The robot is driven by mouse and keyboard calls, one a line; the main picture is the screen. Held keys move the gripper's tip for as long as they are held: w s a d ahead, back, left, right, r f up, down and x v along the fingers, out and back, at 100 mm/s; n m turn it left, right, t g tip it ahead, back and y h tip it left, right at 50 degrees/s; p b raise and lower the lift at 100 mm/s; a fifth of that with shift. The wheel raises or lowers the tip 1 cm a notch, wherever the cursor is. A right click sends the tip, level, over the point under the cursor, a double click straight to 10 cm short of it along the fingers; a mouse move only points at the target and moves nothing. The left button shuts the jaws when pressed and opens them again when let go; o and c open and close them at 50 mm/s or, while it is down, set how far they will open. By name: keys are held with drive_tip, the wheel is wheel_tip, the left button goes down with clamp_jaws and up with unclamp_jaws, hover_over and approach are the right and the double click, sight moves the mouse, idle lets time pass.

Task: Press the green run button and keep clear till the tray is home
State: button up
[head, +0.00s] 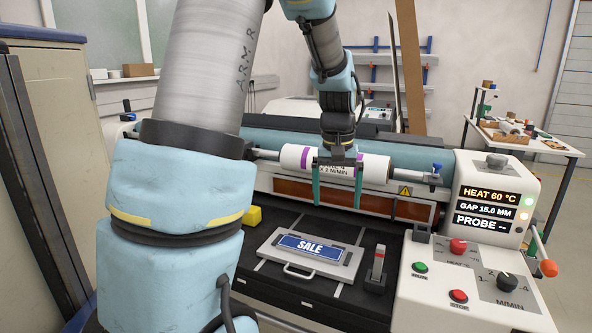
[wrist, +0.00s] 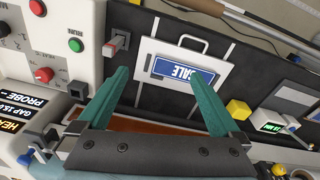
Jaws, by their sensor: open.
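The green run button (head: 420,267) sits on the white control panel, right of the feed bed; it also shows at upper left in the wrist view (wrist: 76,45). The grey tray (head: 275,249) with a handle lies on the black bed, carrying a blue SALE sign (head: 312,247). The tray also shows in the wrist view (wrist: 147,47). My gripper (head: 338,203) is open and empty, fingers pointing down, in front of the rollers and above the bed's far part. In the wrist view my gripper (wrist: 160,76) has teal fingers spread wide, apart from the button.
A red stop button (head: 458,295), red heat knob (head: 457,246) and black speed knob (head: 504,281) share the panel. The display (head: 488,206) reads heat 60 °C, gap 15.0 mm, probe blank.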

drive_tip(key=s+a+f, duration=0.2)
drive_tip(key=s+a, duration=0.1)
drive_tip(key=a, duration=0.2)
drive_tip(key=s+a+f+n+b, duration=0.1)
drive_tip(key=s+a+f, duration=0.2)
drive_tip(key=a, duration=0.3)
drive_tip(key=s+a+f+t+b, duration=0.1)
drive_tip(key=s+a+f, duration=0.1)
drive_tip(key=s+a, duration=0.3)
drive_tip(key=shift+a+f+n, duration=0.25)
drive_tip(key=shift+a+n, duration=0.05)
drive_tip(key=shift+a, duration=0.05)
drive_tip(key=shift+w, duration=0.1)
clamp_jaws()
